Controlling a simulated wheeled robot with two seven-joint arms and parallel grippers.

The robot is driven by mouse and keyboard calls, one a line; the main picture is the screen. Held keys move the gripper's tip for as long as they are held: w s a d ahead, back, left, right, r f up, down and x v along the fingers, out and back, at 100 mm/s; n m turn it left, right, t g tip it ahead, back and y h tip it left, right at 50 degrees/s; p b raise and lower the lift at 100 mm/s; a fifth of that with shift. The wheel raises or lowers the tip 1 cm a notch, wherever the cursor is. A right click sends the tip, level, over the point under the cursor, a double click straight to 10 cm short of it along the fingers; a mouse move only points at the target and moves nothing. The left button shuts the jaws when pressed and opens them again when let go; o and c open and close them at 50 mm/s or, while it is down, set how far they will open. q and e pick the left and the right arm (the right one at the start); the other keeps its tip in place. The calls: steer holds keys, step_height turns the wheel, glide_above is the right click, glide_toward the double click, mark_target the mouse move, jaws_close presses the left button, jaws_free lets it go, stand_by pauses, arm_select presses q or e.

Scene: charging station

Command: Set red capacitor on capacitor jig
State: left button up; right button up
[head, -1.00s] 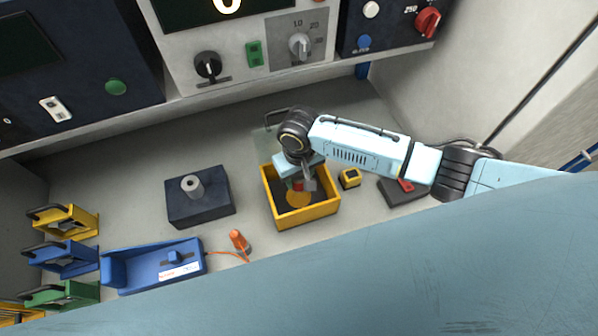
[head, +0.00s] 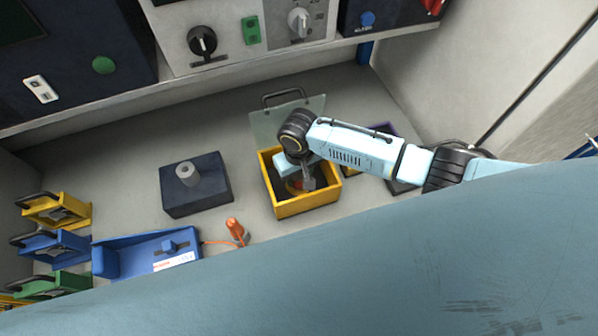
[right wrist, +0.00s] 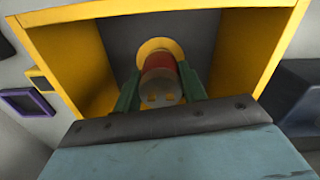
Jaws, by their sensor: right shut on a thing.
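The red capacitor (right wrist: 160,72) is a short red cylinder with a grey end, seen in the right wrist view inside the yellow bin (head: 307,205). My right gripper (head: 308,184) reaches down into the bin. Its green fingers (right wrist: 159,88) are shut on the capacitor, one on each side. An orange-yellow disc shows just beyond the capacitor. A dark block (head: 210,199) with an upright grey hollow cylinder (head: 187,174) stands left of the bin; it seems to be the capacitor jig. My left gripper is not in view.
A clear plate with a handle (head: 285,103) stands behind the bin. A purple-edged box (right wrist: 27,103) lies beside the bin. A blue tray (head: 145,255), an orange-handled tool (head: 235,229) and several coloured holders (head: 58,210) are at left. Instrument panels overhang the back.

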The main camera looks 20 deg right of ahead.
steer(key=o, duration=1.1)
steer(key=shift+r, duration=0.1)
step_height(320, 180, up, 13)
steer(key=p, duration=0.1)
steer(key=shift+s, duration=0.1)
